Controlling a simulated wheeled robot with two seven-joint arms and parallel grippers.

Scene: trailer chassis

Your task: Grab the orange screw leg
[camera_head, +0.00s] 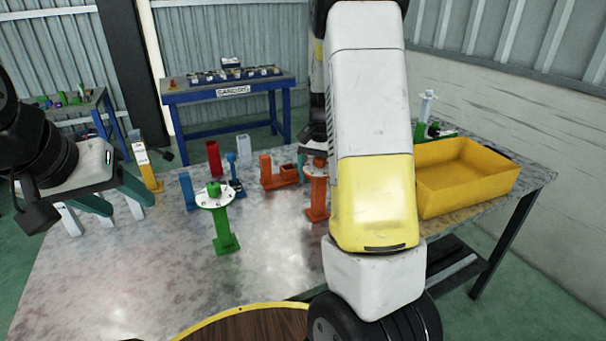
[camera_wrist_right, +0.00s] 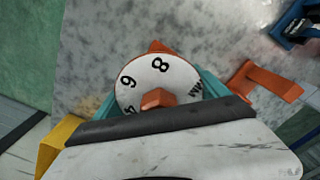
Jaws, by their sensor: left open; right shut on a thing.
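The orange screw leg (camera_head: 317,198) stands upright on the grey table, with a white numbered dial near its top. In the right wrist view its dial (camera_wrist_right: 158,78) and orange top knob lie between the teal fingers of my right gripper (camera_wrist_right: 160,93). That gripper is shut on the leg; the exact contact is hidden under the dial. In the head view my right arm hides part of this area. My left gripper (camera_head: 112,197) is open and empty over the table's left side.
A green screw leg (camera_head: 222,230) with a similar dial stands left of the orange one. Orange (camera_head: 275,174), red (camera_head: 213,158) and blue (camera_head: 187,191) parts stand behind. A yellow bin (camera_head: 465,180) sits at the right. The table's front left is clear.

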